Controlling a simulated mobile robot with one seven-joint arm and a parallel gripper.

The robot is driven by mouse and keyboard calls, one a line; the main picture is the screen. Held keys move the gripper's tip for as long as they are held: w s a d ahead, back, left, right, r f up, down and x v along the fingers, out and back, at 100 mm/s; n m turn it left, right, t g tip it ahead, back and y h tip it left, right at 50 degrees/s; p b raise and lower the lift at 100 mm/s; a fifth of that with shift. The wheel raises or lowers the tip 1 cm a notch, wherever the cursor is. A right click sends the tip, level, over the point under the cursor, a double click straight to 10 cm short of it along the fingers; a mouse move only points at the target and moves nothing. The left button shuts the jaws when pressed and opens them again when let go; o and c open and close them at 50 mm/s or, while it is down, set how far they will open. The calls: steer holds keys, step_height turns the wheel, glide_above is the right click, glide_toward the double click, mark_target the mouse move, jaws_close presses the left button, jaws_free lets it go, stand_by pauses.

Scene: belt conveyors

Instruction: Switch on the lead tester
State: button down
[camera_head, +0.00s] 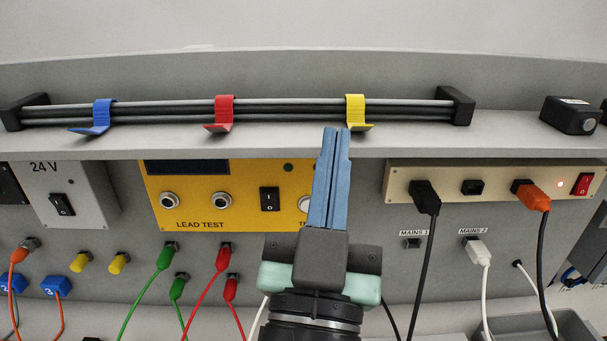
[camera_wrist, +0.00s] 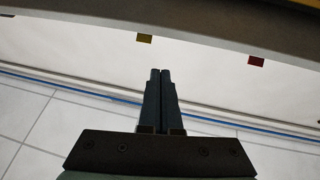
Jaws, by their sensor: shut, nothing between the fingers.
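The lead tester (camera_head: 180,181) is a yellow panel marked LEAD TEST in the head view, left of my gripper. It has a dark display, two round sockets and a black rocker switch (camera_head: 270,199) with white markings. The display looks dark. My gripper (camera_head: 337,131) is shut and empty, with its blue fingers pointing up in front of the panel's right end. The fingers hide part of that end and some of its lettering. In the wrist view my shut fingers (camera_wrist: 160,73) point toward a pale surface, and the tester is not recognisable there.
A shelf rail (camera_head: 270,110) with blue, red and yellow hooks runs above. Left is a 24 V unit (camera_head: 70,195) with its own switch. Right is a beige socket strip (camera_head: 455,188) with a red switch (camera_head: 582,184) and plugs. Green and red leads (camera_head: 222,258) hang below the tester.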

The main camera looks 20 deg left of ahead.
steer(key=s+a+f+n+g+y+p, duration=0.1)
steer(key=s+a+f+g, duration=0.1)
steer(key=f, duration=0.6)
steer(key=s+a+f+n+g+y+p, duration=0.1)
steer(key=s+a+f+g+y+p, duration=0.1)
steer(key=f, duration=0.6)
steer(key=shift+s+a+g, duration=0.4)
steer(key=shift+s+a, duration=0.35)
steer(key=shift+a, duration=0.5)
steer(key=p, duration=0.6)
glide_toward(268, 195)
steer(key=x, duration=0.5)
steer(key=shift+w+r, duration=0.1)
steer(key=shift+r, duration=0.05)
steer(key=shift+p+x, duration=0.3)
steer(key=shift+x, duration=0.55)
steer(key=shift+f, duration=0.2)
